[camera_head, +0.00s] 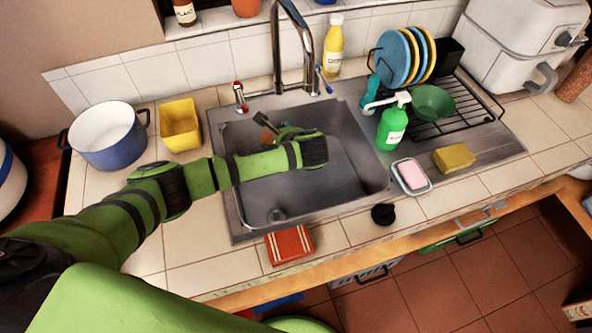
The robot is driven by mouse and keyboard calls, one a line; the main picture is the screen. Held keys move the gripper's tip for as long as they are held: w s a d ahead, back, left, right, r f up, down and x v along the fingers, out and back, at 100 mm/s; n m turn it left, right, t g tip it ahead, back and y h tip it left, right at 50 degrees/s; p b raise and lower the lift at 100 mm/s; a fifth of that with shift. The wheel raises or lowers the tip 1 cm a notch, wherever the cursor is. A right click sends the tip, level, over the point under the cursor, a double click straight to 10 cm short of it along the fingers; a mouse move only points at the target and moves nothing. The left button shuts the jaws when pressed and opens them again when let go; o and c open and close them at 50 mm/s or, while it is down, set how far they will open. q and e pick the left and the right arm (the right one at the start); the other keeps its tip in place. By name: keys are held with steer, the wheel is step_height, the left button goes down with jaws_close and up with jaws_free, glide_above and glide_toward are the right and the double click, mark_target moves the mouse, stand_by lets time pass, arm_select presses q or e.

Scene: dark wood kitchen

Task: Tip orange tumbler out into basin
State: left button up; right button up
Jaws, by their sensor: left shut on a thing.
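The steel basin (345,165) is set in the counter at the middle of the head view. My left arm reaches over it from the left. My left gripper (268,128) is over the back left of the basin, partly hidden behind my own wrist. It is shut on the orange tumbler (267,139). Only a small orange patch of the tumbler shows, so its tilt and any contents cannot be told. My right gripper is not in view.
The tall faucet (308,60) stands behind the basin. A yellow container (180,126) and a blue pot (107,140) are left. A green soap bottle (392,128), pink soap dish (412,176), sponge (454,158) and dish rack (465,110) are right. A red box (289,245) lies in front.

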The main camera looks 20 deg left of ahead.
arm_select(q)
steer(key=shift+r+y+b, duration=0.2)
steer(key=shift+y+b, duration=0.1)
steer(key=shift+b, duration=0.05)
steer(key=shift+r+t+b, duration=0.1)
steer(key=shift+t+b, duration=0.2)
steer(key=shift+b, duration=0.05)
steer(key=shift+d+r+t+y+b, duration=0.1)
steer(key=shift+r+t+y+b, duration=0.5)
steer(key=shift+y+b, duration=0.6)
steer(key=shift+b, duration=0.45)
steer(key=shift+s+d+r+t, duration=0.2)
steer(key=shift+s+t, duration=0.05)
steer(key=shift+t, duration=0.15)
steer(key=shift+s+d+r+y, duration=0.1)
steer(key=shift+d+y, duration=0.05)
steer(key=shift+y, duration=0.15)
steer(key=shift+s+d, duration=0.1)
steer(key=shift+d+r+t+y, duration=0.15)
steer(key=shift+t+y, duration=0.15)
steer(key=shift+t, duration=0.1)
steer(key=shift+s, duration=0.1)
